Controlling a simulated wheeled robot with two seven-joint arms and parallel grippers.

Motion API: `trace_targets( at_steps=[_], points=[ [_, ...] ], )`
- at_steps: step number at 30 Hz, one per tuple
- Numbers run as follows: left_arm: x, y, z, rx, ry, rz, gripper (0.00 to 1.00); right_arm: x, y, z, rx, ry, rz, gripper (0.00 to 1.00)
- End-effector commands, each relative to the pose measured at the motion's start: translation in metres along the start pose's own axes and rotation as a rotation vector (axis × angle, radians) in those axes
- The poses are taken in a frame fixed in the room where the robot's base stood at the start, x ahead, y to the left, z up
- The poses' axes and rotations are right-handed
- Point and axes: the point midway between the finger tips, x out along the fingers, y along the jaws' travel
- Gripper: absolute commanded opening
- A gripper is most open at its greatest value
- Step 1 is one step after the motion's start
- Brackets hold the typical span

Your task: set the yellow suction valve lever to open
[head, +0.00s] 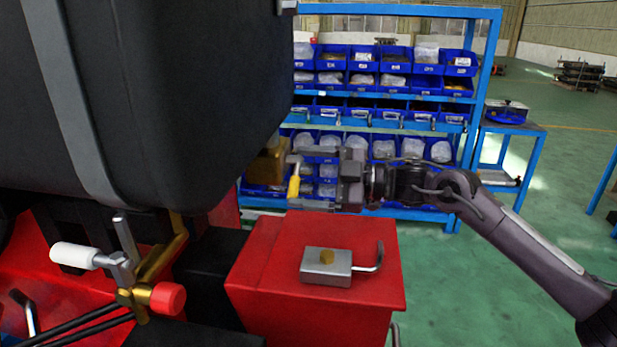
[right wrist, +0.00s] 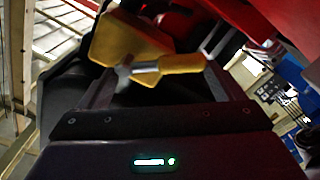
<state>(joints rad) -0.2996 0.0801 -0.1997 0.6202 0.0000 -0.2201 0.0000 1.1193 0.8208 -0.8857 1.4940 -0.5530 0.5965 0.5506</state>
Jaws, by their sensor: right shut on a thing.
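The yellow suction valve lever (head: 294,186) is on a brass-coloured valve body (head: 267,166) beside the dark tank, above the red box. In the head view its yellow grip hangs down from a grey metal arm. My right gripper (head: 305,182) reaches in from the right and is shut on the lever, one finger above and one below. In the right wrist view the yellow grip (right wrist: 182,63) lies between the two fingers, with the yellow-brown valve body (right wrist: 125,40) behind it. My left gripper is not in view.
A big dark tank (head: 190,90) fills the left. A white-handled lever (head: 80,256) and red knob (head: 167,298) are below it. A metal block with a bent rod (head: 326,267) sits on the red box (head: 260,290). Blue bin shelves (head: 483,70) stand behind. Green floor is open at right.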

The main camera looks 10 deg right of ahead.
Motion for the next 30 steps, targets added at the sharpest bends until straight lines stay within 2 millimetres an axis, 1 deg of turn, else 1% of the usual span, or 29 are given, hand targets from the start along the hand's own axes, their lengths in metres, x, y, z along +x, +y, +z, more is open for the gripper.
trace_targets(
  at_steps=[2,3,5,11,14,17,24,27,30],
  points=[
    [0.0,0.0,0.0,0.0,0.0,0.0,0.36,0.0,0.001,-0.001,-0.001,0.0,0.001,0.47],
    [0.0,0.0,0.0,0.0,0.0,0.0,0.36,0.0,0.001,-0.001,-0.001,0.0,0.001,0.93],
    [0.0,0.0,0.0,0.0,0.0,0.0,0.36,0.0,0.001,-0.001,0.0,0.001,0.001,1.0],
    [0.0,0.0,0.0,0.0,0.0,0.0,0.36,0.0,0.0,0.0,0.0,0.0,0.0,1.0],
    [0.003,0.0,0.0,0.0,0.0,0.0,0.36,-0.005,0.0,0.001,0.001,0.0,0.001,1.0],
    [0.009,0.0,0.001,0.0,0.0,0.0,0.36,-0.019,-0.001,0.003,0.0,-0.002,0.002,1.0],
    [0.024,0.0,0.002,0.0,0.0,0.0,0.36,-0.06,-0.001,0.003,0.0,-0.002,0.002,1.0],
    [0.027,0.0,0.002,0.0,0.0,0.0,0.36,-0.07,-0.001,0.002,0.001,-0.001,0.0,1.0],
    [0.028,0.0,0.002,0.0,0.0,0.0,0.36,-0.076,0.0,0.001,0.0,-0.001,0.001,1.0]
  ],
)
